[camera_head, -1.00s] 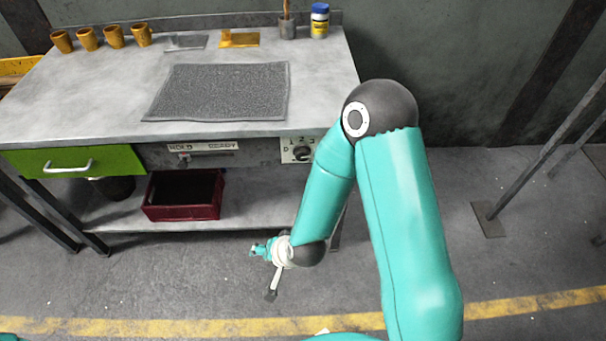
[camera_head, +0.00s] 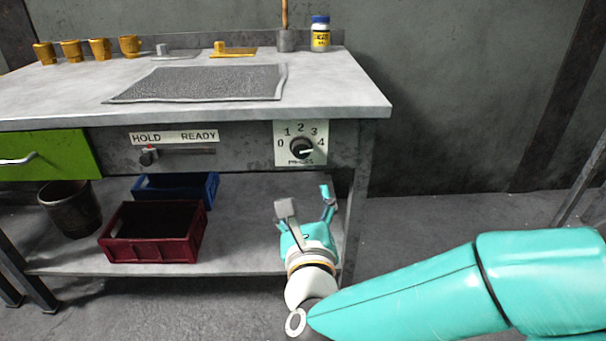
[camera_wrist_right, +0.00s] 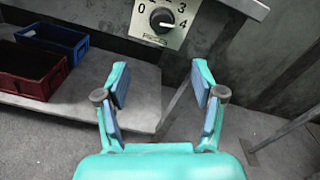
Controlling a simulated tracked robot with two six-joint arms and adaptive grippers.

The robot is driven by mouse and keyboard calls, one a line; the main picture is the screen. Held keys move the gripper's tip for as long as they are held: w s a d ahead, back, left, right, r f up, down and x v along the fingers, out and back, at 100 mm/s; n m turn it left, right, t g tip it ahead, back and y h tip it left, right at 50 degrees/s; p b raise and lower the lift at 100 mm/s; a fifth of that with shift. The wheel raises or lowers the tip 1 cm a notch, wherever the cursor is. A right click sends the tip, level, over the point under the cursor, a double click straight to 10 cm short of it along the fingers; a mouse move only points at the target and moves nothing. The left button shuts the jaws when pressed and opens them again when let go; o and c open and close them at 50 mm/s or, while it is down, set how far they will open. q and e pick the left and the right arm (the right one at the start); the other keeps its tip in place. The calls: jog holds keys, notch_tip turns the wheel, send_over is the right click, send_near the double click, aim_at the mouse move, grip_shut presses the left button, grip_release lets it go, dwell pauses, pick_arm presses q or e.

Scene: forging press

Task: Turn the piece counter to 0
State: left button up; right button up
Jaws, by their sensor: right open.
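The piece counter (camera_head: 301,149) is a black round knob on a white plate marked 0 to 4, on the front of the bench at its right end. Its white pointer is turned to the right, towards the 4. The knob also shows at the top of the right wrist view (camera_wrist_right: 162,20). My right gripper (camera_head: 306,201) is open and empty, below the knob and apart from it. In the wrist view its two fingers (camera_wrist_right: 160,84) stand spread with nothing between them. My left gripper is not in view.
Left of the counter is a slider (camera_head: 150,157) under a HOLD and READY label, with its handle at HOLD. A red crate (camera_head: 150,252) and a blue crate (camera_head: 210,188) stand on the lower shelf. The bench top (camera_head: 340,93) overhangs the knob. The floor at right is clear.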

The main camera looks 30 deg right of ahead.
jog(key=p, duration=0.6)
send_near(303, 152)
jog(key=x, duration=0.9)
jog(key=shift+w, duration=0.3)
jog(key=c, duration=1)
jog(key=shift+s+d, duration=0.1)
jog(key=shift+d, duration=0.1)
jog(key=shift+c, duration=0.7)
jog(key=shift+a, duration=0.1)
